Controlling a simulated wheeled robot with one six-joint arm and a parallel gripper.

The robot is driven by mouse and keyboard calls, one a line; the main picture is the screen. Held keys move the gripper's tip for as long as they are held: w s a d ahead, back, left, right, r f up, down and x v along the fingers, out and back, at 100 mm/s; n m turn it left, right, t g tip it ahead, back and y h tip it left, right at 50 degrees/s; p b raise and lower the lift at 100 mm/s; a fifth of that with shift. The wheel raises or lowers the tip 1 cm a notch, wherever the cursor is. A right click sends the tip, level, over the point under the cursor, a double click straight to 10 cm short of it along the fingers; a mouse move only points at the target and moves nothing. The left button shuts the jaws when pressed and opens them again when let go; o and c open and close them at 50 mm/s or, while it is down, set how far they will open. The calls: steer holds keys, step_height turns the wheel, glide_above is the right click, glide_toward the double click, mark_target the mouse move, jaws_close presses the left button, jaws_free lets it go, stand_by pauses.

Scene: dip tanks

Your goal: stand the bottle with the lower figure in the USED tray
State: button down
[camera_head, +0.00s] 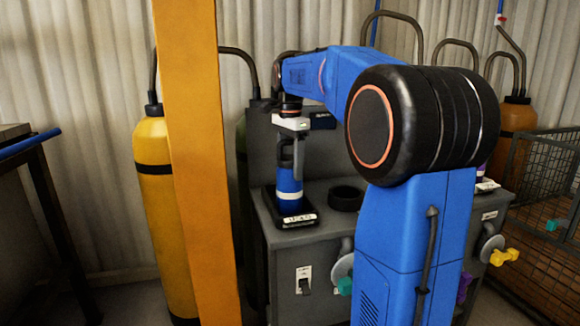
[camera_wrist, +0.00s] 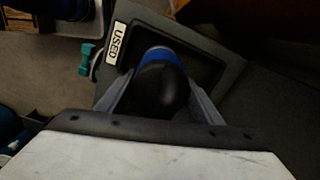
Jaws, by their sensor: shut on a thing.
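A blue bottle (camera_head: 289,178) with a white band and a dark top is upright at the black USED tray (camera_head: 312,222), on the near left corner of the grey cabinet. My gripper (camera_head: 290,150) points down from above and is shut on the bottle's dark upper part. In the wrist view the bottle's black top (camera_wrist: 160,88) sits between the two fingers, with its blue body inside the outline of the USED tray (camera_wrist: 207,70). I cannot tell whether the bottle's base touches the tray floor. No figure on the bottle is readable.
A black ring (camera_head: 346,198) lies on the cabinet right of the tray. A small dark box with a green display (camera_head: 322,120) is behind the gripper. A yellow post (camera_head: 200,160) stands at left. A wire cage (camera_head: 545,170) is at right.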

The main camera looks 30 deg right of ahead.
steer(key=shift+f, duration=0.1)
steer(key=c, duration=0.5)
jaws_free()
steer(key=shift+f, duration=0.1)
steer(key=shift+c, duration=0.2)
step_height(320, 180, up, 12)
steer(key=shift+r, duration=0.15)
steer(key=shift+s, duration=0.1)
